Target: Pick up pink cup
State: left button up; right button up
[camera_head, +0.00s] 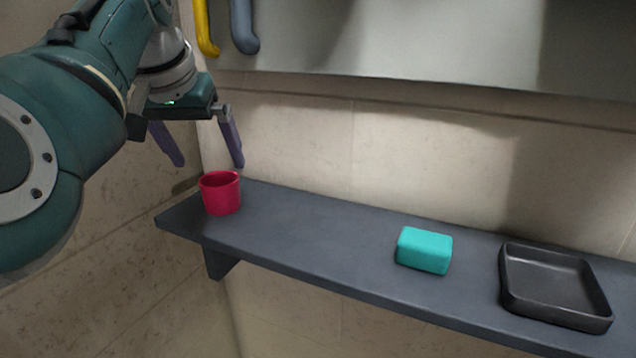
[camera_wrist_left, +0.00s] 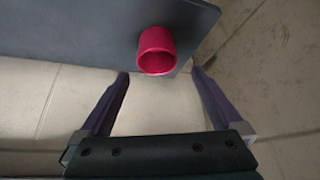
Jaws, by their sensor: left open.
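The pink cup (camera_head: 221,193) stands upright at the left end of the dark grey shelf (camera_head: 320,228) in the head view. Its open mouth faces up. In the left wrist view the cup (camera_wrist_left: 156,50) shows near the shelf's edge, ahead of the fingers and apart from them. My left gripper (camera_head: 211,165) is open and empty, above the cup and slightly to its left in the head view. Its two purple fingers also show in the left wrist view (camera_wrist_left: 160,80), spread wide. My right gripper is not in view.
A turquoise block (camera_head: 424,251), like a bar of soap, lies mid-shelf. A black tray (camera_head: 556,287) sits at the right. A tiled wall runs behind the shelf. A yellow hook (camera_head: 205,30) and a grey-blue hook (camera_head: 243,28) hang above. The shelf between cup and block is clear.

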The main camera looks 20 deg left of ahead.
aim_at(219, 179)
pick_arm(q)
jog(key=shift+p+x, duration=0.3)
jog(key=shift+x, duration=0.6)
jog(key=shift+d+x, duration=0.2)
jog(key=shift+x, duration=1.95)
jog(key=shift+s+f, duration=0.1)
jog(key=c, duration=1.3)
jog(key=shift+o, duration=0.2)
